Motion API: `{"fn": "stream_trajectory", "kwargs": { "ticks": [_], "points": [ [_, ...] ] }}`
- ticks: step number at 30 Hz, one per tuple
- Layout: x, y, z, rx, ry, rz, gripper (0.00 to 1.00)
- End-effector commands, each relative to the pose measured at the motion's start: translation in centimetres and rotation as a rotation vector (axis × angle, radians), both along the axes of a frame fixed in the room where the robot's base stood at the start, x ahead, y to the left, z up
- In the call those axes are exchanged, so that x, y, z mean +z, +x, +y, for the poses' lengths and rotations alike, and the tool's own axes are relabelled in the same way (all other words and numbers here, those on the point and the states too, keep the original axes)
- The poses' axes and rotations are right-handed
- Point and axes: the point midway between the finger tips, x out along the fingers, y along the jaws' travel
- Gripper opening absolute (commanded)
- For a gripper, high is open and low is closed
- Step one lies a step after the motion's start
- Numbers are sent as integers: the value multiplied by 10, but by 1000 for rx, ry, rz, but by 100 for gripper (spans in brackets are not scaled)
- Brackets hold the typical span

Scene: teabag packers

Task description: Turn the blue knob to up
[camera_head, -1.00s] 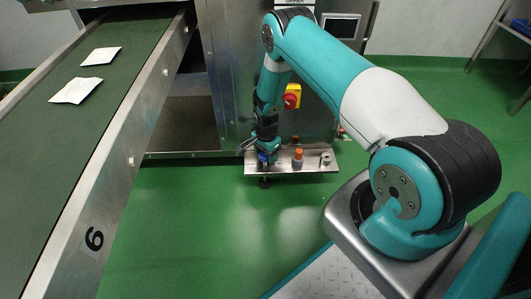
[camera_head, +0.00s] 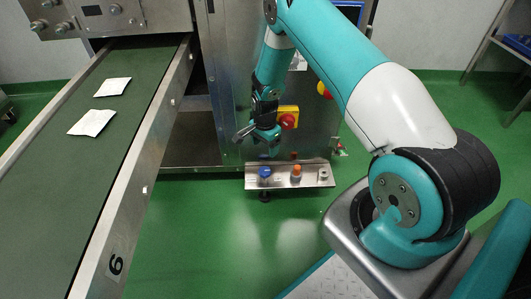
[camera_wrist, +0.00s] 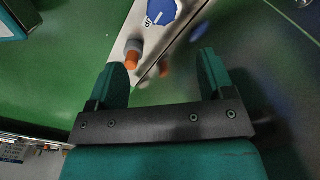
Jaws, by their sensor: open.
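The blue knob (camera_head: 264,174) sits at the left end of a small metal shelf panel (camera_head: 312,181) on the machine front. In the wrist view the blue knob (camera_wrist: 163,11) shows at the top edge, partly cut off, with a white pointer line on its face and small lettering beside it that I cannot read surely. My gripper (camera_head: 259,137) is above the knob, apart from it. In the wrist view my gripper (camera_wrist: 160,72) has its two fingers spread with nothing between them.
An orange-topped knob (camera_head: 297,171) stands right of the blue one, with a small metal fitting (camera_head: 323,175) beyond it. A red button on a yellow box (camera_head: 288,120) is close to my gripper's right. A green conveyor (camera_head: 120,85) with two white packets runs at left.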

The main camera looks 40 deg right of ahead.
Motion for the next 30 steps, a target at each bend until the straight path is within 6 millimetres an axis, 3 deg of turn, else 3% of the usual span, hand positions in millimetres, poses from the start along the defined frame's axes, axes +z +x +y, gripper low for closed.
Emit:
{"fn": "stream_trajectory", "kwargs": {
  "ticks": [1, 7, 26, 30],
  "points": [
    [14, 1, 0, 0, -1, -2, 75],
    [36, 0, 0, -1, 0, 0, 75],
    [40, 0, 0, 0, 0, 1, 75],
    [54, 2, 8, 39, 8, -8, 75]
  ]
}}
